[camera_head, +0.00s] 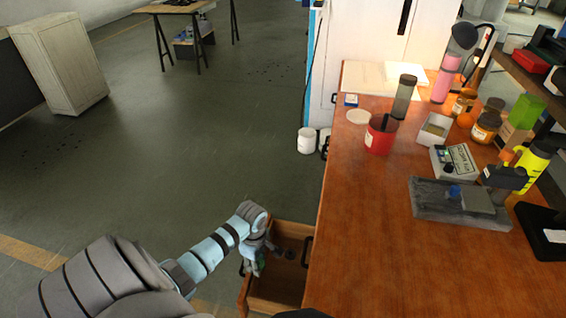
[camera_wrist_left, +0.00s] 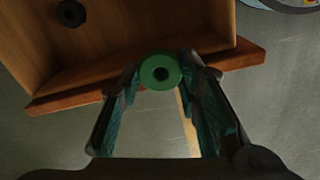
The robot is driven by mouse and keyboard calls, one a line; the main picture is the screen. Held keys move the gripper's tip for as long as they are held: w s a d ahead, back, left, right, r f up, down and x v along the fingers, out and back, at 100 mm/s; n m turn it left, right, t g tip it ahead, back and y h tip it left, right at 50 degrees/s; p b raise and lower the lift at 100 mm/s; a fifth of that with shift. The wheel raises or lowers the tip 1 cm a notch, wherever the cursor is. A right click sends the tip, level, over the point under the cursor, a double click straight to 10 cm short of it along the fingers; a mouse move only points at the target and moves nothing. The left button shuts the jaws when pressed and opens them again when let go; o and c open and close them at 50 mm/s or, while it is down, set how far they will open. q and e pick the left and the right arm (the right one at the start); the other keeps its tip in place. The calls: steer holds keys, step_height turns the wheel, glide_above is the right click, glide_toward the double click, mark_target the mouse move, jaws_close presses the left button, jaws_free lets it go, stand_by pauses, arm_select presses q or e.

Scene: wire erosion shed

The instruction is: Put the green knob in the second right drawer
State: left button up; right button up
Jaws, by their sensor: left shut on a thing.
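My left gripper (camera_head: 256,266) is shut on the green knob (camera_wrist_left: 160,71), a round green piece with a dark centre hole, held between the fingertips in the left wrist view. In the head view the knob is mostly hidden by the fingers. An open wooden drawer (camera_head: 244,293) sticks out from the left side of the workbench, and the gripper is over its outer edge. In the left wrist view the knob overlaps the drawer's front wall (camera_wrist_left: 70,100); its height above it is hard to tell. My right gripper is not in view.
A black knob (camera_wrist_left: 71,13) lies inside the drawer. The wooden bench top (camera_head: 380,240) holds a red cup (camera_head: 380,136), a grey stone block (camera_head: 430,203), jars and bottles towards the back and right.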

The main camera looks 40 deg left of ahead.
arm_select(q)
steer(key=b, duration=0.2)
glide_above(282, 289)
step_height(282, 289, down, 12)
steer(key=b, duration=0.7)
steer(key=shift+r, duration=0.25)
steer(key=shift+c, duration=0.6)
steer(key=shift+f, duration=0.15)
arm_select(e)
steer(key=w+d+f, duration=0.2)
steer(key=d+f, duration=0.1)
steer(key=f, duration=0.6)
arm_select(q)
steer(key=o, duration=1.2)
steer(key=shift+r+p, duration=0.3)
step_height(282, 289, up, 12)
steer(key=p, duration=0.6)
steer(key=shift+f+p, duration=0.15)
steer(key=shift+p, duration=0.2)
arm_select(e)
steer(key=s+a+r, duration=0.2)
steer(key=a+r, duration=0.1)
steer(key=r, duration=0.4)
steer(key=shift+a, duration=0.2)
arm_select(q)
steer(key=shift+w, duration=0.1)
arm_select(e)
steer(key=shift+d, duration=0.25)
